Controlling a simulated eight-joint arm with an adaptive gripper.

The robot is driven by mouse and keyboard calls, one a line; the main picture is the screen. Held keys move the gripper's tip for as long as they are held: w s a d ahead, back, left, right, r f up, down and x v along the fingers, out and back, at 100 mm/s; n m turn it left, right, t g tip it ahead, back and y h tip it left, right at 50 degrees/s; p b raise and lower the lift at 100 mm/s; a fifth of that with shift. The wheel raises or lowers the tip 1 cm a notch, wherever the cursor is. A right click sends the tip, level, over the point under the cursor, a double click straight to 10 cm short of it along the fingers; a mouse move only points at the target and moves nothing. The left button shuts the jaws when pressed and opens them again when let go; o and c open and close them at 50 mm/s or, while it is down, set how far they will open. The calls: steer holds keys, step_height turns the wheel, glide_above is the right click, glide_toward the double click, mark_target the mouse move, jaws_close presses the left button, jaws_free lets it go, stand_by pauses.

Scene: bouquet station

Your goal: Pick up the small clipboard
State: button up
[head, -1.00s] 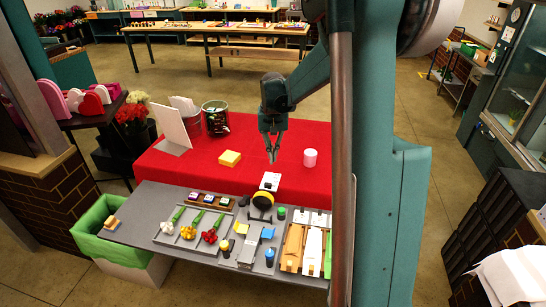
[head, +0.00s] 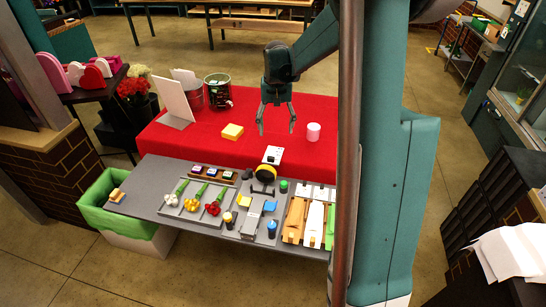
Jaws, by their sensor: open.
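I cannot pick out the small clipboard with certainty. A small white flat piece with dark marks (head: 272,155) lies at the front edge of the red-covered table (head: 205,147), just behind a yellow disc (head: 265,172). It is too small to tell whether it is a clipboard. My gripper (head: 277,129) points down over the red cloth, its two fingers spread and nothing between them. It appears behind the white piece, between a yellow block (head: 232,132) and a pale pink cylinder (head: 313,131). Its height above the cloth is hard to judge.
The grey worktop (head: 150,190) in front is crowded with flowers, small bottles and long coloured strips (head: 314,223). A white upright board (head: 174,104) and a dark green can (head: 218,92) stand at the back left. A green-lined bin (head: 97,212) is at the left.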

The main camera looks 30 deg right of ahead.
steer(key=s+a+r+m+t+h+b, duration=0.35)
steer(key=s+a+t+h+b, duration=0.55)
steer(key=b, duration=0.3)
step_height(320, 180, down, 13)
steer(key=w+a, duration=0.1)
steer(key=shift+n+h, duration=0.3)
steer(key=shift+n, duration=0.15)
stand_by(1.3)
steer(key=shift+w+a, duration=0.1)
